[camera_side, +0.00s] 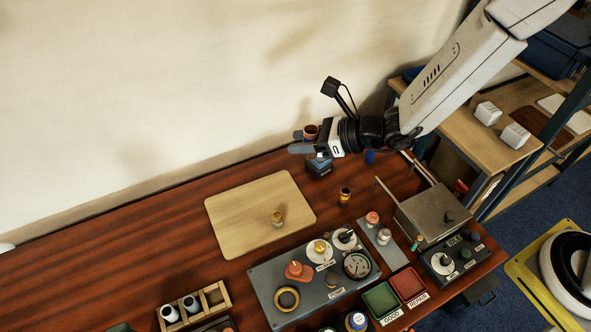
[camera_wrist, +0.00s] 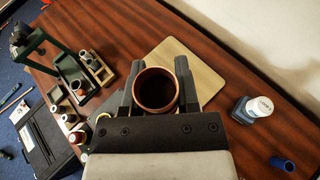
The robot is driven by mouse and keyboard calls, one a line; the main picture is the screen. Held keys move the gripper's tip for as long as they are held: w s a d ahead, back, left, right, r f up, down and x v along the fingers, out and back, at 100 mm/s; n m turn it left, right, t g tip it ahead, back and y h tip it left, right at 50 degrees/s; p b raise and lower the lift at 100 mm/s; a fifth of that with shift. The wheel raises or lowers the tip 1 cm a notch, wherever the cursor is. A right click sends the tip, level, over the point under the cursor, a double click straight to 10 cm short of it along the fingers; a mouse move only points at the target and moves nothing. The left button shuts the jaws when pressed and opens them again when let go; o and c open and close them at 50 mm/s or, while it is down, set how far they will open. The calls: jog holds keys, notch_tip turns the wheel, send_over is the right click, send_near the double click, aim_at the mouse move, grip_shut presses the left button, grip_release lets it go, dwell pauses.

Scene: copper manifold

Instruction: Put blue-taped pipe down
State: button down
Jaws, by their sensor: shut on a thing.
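My gripper (camera_side: 309,142) is shut on a copper pipe (camera_wrist: 155,88), held well above the table near the wall. In the wrist view I look into its open round end between the two fingers. In the side view only its reddish-brown upper part (camera_side: 311,131) shows above the fingers. No blue tape can be made out on it; its lower part is hidden. A separate small blue cylinder (camera_wrist: 282,163) is on the table, and also shows in the side view (camera_side: 370,157).
A blue block (camera_side: 320,167) is below my gripper. A wooden board (camera_side: 240,205) bears a small brass fitting (camera_side: 277,218); another fitting (camera_side: 345,195) stands to its right. A gauge panel (camera_side: 265,280), metal box (camera_side: 430,215) and green and red trays are in front.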

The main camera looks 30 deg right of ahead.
jog(key=s+a+f+n+g+y, duration=0.3)
jog(key=s+a+f+n+g, duration=0.3)
jog(key=s+a+f, duration=1)
send_over(209, 301)
jog(key=f, duration=0.6)
jog(key=shift+s+d+f, duration=0.3)
jog(key=shift+s+d, duration=0.1)
jog(key=shift+w+a+f, duration=0.25)
jog(key=shift+a+f, duration=0.05)
jog(key=shift+f, duration=0.15)
jog(key=shift+a+f, duration=0.1)
jog(key=shift+f, duration=0.05)
jog(key=shift+w+f, duration=0.1)
jog(key=shift+f, duration=1.5)
jog(key=shift+f, duration=0.55)
